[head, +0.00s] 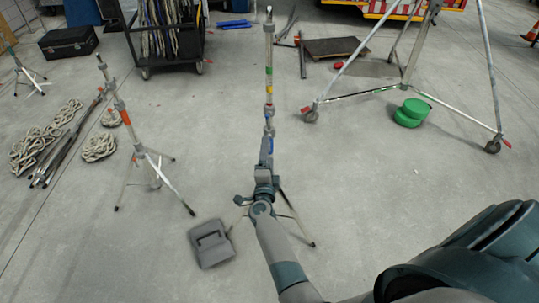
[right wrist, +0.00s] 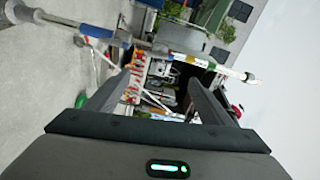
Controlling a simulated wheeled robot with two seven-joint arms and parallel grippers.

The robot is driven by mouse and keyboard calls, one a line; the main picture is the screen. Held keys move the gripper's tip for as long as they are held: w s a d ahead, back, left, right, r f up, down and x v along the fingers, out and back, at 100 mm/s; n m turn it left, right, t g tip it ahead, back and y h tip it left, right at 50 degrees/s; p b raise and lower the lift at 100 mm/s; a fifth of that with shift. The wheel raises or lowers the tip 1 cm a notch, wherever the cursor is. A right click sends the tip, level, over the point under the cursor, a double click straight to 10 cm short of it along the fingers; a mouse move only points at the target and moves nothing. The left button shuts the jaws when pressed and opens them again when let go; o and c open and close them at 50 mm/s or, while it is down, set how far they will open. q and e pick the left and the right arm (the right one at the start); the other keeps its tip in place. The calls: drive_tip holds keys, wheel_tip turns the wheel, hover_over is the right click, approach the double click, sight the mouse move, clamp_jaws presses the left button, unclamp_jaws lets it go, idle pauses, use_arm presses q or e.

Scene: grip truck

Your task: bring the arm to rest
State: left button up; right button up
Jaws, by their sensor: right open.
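My right arm reaches in from the lower right of the head view, its right gripper (head: 265,148) in front of a light stand (head: 268,85) with red, yellow and green bands. The stand is upright, and its tripod legs (head: 297,218) spread behind my arm. In the right wrist view my two fingers (right wrist: 162,75) are apart, with nothing held between them. The stand's pole (right wrist: 180,58) crosses that view just past the fingertips; I cannot tell whether they touch it. My left gripper is not in view.
A grey sandbag (head: 211,250) lies left of the stand's legs. A second tripod stand (head: 124,115) and coiled ropes (head: 45,140) are at left. A wheeled cart (head: 165,40) stands behind. Floor between is clear.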

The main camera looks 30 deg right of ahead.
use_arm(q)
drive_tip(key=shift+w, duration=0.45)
use_arm(e)
drive_tip(key=shift+w, duration=0.1)
